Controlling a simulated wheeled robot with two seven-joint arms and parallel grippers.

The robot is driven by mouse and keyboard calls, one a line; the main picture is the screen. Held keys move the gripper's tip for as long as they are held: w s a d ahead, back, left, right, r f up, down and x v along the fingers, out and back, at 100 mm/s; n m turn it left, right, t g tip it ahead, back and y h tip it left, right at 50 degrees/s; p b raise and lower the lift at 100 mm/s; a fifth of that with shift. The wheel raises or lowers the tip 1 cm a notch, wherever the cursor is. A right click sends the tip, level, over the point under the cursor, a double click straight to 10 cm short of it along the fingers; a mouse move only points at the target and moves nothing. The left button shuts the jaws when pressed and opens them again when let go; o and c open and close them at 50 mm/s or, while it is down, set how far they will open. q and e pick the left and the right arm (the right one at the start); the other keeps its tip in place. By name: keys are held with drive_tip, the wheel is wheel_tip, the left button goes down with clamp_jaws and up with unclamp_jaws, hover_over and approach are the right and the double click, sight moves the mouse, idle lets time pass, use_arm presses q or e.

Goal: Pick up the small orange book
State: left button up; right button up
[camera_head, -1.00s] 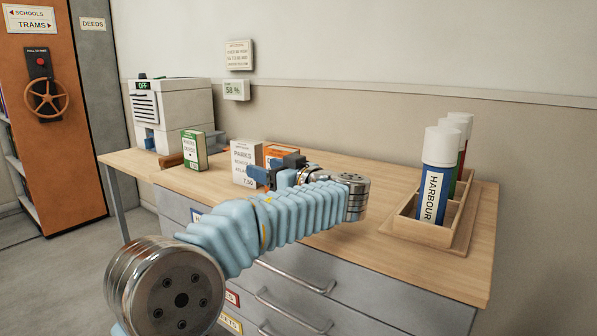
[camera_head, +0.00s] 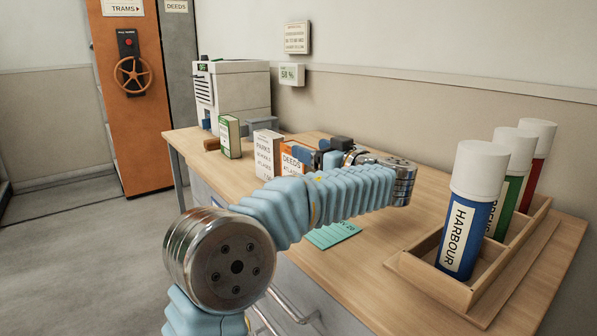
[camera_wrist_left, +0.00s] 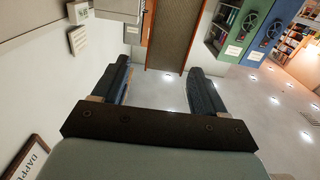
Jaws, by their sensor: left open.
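The small orange book (camera_head: 291,165), with "DEEDS" on a white label, stands upright on the wooden desk. It is right of a white book (camera_head: 268,153) marked "PARKS". My arm hides its lower part. My left gripper (camera_head: 318,151) is open beside the orange book's right side, above the desk. I cannot tell whether a finger touches the book. In the left wrist view both fingers of the gripper (camera_wrist_left: 158,85) are spread, with nothing between them, and the orange book does not show there. My right gripper is not in view.
A green book (camera_head: 229,137) stands left of the white one. A pale machine (camera_head: 232,92) is at the back left. A wooden rack (camera_head: 425,284) with blue, green and red tubes stands at the right. A teal card (camera_head: 331,235) lies on the desk (camera_head: 372,240) below my arm.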

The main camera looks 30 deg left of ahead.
sight(286, 142)
use_arm(q)
drive_tip(key=x, duration=0.2)
drive_tip(key=p+x, duration=0.1)
drive_tip(key=x, duration=0.2)
drive_tip(key=shift+s+a+f+p, duration=0.1)
drive_tip(key=shift+f+p, duration=0.15)
drive_tip(key=shift+p, duration=0.05)
drive_tip(key=shift+w+a+f, duration=0.1)
drive_tip(key=shift+w+a, duration=0.1)
drive_tip(key=shift+a, duration=0.2)
clamp_jaws()
